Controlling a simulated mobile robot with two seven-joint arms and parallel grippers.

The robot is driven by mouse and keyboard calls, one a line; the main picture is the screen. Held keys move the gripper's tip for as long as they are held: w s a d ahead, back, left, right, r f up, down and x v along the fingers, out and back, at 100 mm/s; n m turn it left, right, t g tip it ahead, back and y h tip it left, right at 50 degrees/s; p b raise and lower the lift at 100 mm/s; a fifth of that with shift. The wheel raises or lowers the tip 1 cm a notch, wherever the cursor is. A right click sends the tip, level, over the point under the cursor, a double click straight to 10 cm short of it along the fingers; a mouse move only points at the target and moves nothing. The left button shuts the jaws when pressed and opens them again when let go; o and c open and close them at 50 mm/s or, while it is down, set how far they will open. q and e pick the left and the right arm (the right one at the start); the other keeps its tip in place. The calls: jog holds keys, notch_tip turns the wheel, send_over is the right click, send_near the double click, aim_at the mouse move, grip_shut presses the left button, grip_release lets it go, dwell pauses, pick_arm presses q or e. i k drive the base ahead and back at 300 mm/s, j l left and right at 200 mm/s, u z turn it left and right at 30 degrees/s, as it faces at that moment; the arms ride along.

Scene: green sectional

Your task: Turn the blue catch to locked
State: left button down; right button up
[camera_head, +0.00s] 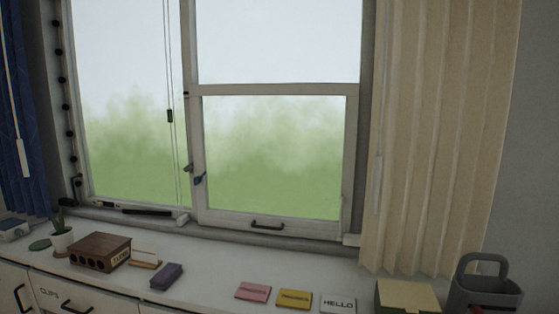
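The blue catch (200,179) is a small blue lever on the left upright of the lower right window sash (273,221). It looks tilted, but it is too small to tell whether it is locked. A small dark fitting (188,168) sits just left of and above it, on the post between the two window parts. Neither of my grippers shows in the head view.
A white counter (205,284) runs below the window. It carries a brown box (101,252), a purple block (167,276), pink (253,292) and yellow (294,299) cards, and a grey caddy (484,289). A cord (172,150) hangs left of the catch. A beige curtain (440,140) hangs at right.

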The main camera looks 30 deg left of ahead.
aim_at(197, 180)
jog(key=u, duration=1.55)
jog(key=i+j+z, duration=0.45)
jog(key=j, duration=0.3)
jog(key=i+j+z, duration=0.25)
jog(key=j, duration=0.15)
jog(key=k, duration=0.1)
